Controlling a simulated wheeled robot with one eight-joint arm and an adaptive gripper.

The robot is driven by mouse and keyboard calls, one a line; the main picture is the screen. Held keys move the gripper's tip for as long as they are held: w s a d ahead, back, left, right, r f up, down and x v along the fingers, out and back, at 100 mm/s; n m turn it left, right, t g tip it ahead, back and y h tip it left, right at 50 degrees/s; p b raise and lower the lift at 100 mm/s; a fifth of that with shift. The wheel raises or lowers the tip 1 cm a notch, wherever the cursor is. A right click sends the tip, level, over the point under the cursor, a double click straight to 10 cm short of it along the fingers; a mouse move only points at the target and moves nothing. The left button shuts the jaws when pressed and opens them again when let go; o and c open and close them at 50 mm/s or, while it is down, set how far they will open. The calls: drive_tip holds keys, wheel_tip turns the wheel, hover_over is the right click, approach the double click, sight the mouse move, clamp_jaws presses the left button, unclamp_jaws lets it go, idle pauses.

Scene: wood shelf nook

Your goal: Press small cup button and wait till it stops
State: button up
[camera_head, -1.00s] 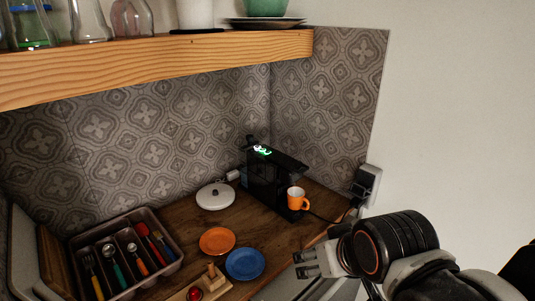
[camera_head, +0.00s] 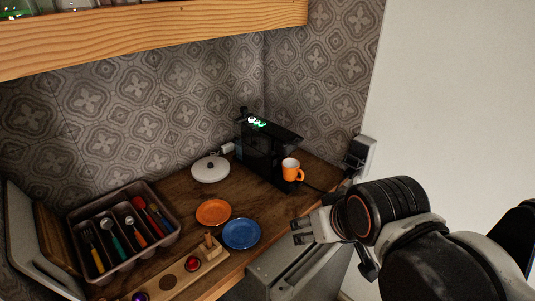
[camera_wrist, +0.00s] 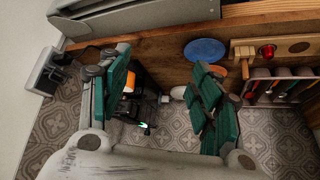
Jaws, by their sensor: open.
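The black coffee machine (camera_head: 268,150) stands on the wooden counter in the back corner. Small green and white lit marks (camera_head: 257,122) show on its top; which one is the small cup button is too small to tell. An orange cup (camera_head: 291,170) stands at the machine's front. My gripper (camera_head: 297,232) is open and empty, in front of the machine and to the lower right of the blue plate. In the wrist view, my gripper's green-padded fingers (camera_wrist: 160,92) are spread apart, with the partly hidden machine (camera_wrist: 146,110) and orange cup (camera_wrist: 130,82) seen between them.
A cutlery tray (camera_head: 174,236) and wooden toy board (camera_head: 190,263) are left. A wooden shelf (camera_head: 150,38) hangs above. A wall socket (camera_head: 361,152) is right.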

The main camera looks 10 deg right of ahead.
clamp_jaws()
idle(1.1)
